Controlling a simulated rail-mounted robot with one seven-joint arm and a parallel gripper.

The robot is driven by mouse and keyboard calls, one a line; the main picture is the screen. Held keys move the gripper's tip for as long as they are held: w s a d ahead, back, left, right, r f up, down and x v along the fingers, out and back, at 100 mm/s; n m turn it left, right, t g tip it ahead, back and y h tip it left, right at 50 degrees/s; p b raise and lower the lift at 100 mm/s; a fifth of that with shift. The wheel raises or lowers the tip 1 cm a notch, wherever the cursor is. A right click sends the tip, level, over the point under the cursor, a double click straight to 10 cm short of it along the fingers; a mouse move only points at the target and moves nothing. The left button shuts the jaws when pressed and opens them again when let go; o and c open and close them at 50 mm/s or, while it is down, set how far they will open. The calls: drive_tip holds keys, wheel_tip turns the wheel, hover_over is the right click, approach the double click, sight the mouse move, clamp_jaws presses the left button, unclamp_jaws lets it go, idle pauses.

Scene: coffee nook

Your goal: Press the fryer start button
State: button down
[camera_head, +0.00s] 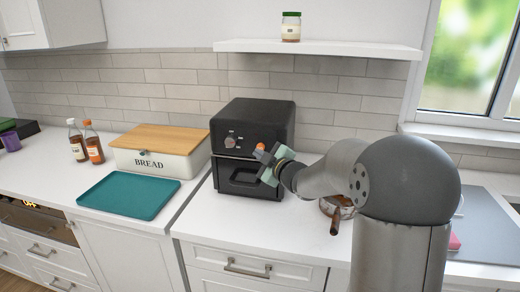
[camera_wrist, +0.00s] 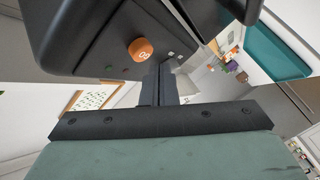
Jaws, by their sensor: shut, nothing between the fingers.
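The fryer is a black box-shaped appliance (camera_head: 258,125) on the counter against the tiled wall, with a handled drawer below its control panel. In the wrist view its dark panel (camera_wrist: 95,45) fills the upper left. I cannot read which button is start. My gripper (camera_head: 264,160) is at the fryer's front, right of centre. Its fingers (camera_wrist: 162,75) are shut and empty, just below the knob in the wrist view. Contact cannot be told.
A bread box (camera_head: 150,162) with a wooden lid and a teal tray (camera_head: 130,197) are left of the fryer. Two bottles (camera_head: 84,142) stand farther left. A shelf (camera_head: 330,48) with a jar is above. The counter in front of the fryer is clear.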

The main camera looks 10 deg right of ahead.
drive_tip(key=shift+w, duration=0.1)
drive_tip(key=shift+w+d, duration=0.2)
drive_tip(key=shift+w, duration=0.1)
drive_tip(key=shift+w+d, duration=0.35)
drive_tip(key=shift+w, duration=0.35)
idle(1.1)
drive_tip(key=shift+s, duration=0.1)
drive_tip(key=shift+s+a+b, duration=0.25)
drive_tip(key=shift+s+b, duration=0.05)
drive_tip(key=shift+s, duration=0.2)
drive_tip(key=shift+s+a+b, duration=0.25)
drive_tip(key=shift+s, duration=0.25)
drive_tip(key=shift+s+a+b, duration=0.4)
drive_tip(key=shift+s, duration=0.35)
drive_tip(key=shift+s+a+b, duration=0.35)
drive_tip(key=shift+s, duration=0.4)
drive_tip(key=shift+s+a+b, duration=0.4)
drive_tip(key=shift+s, duration=0.35)
